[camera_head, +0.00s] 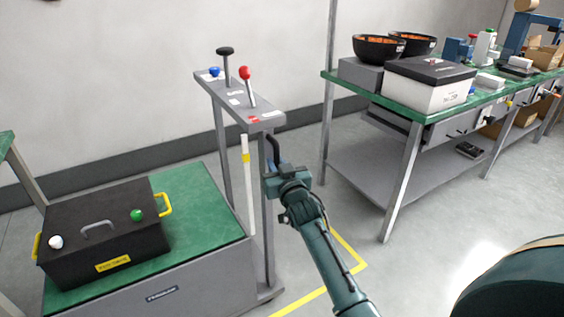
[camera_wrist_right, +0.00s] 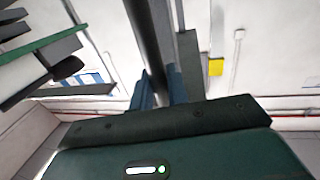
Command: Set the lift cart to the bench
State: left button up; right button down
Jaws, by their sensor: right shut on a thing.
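The lift cart (camera_head: 215,212) stands at the left, with a green top and a grey post frame. Its grey panel (camera_head: 240,100) carries a black-knobbed lever (camera_head: 225,60), a red-knobbed lever (camera_head: 247,85) and a blue knob (camera_head: 214,71). A white strip with a yellow marker (camera_head: 246,157) runs down beside the post; the marker also shows in the right wrist view (camera_wrist_right: 215,67). My right gripper (camera_head: 275,168) is shut on a dark handle bar (camera_head: 273,147) below the panel's near end; the bar runs between the fingers in the wrist view (camera_wrist_right: 160,88). My left gripper is not in view.
A black box (camera_head: 105,235) with yellow handles sits on the cart. A green-topped bench (camera_head: 400,98) stands at the right, bearing black bowls (camera_head: 378,48) and a white box (camera_head: 430,88). Another green top's edge (camera_head: 5,142) shows far left. Yellow tape (camera_head: 345,248) marks the floor.

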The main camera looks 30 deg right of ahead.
jog(key=shift+a+r, duration=0.1)
jog(key=shift+a, duration=0.3)
jog(key=c, duration=1.4)
grip_release()
jog(key=shift+c, duration=0.2)
pick_arm(q)
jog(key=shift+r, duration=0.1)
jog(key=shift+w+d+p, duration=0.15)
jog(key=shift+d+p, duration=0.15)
jog(key=shift+p, duration=0.35)
pick_arm(e)
jog(key=s+a, duration=0.1)
jog(key=s, duration=1.2)
jog(key=shift+a, duration=0.25)
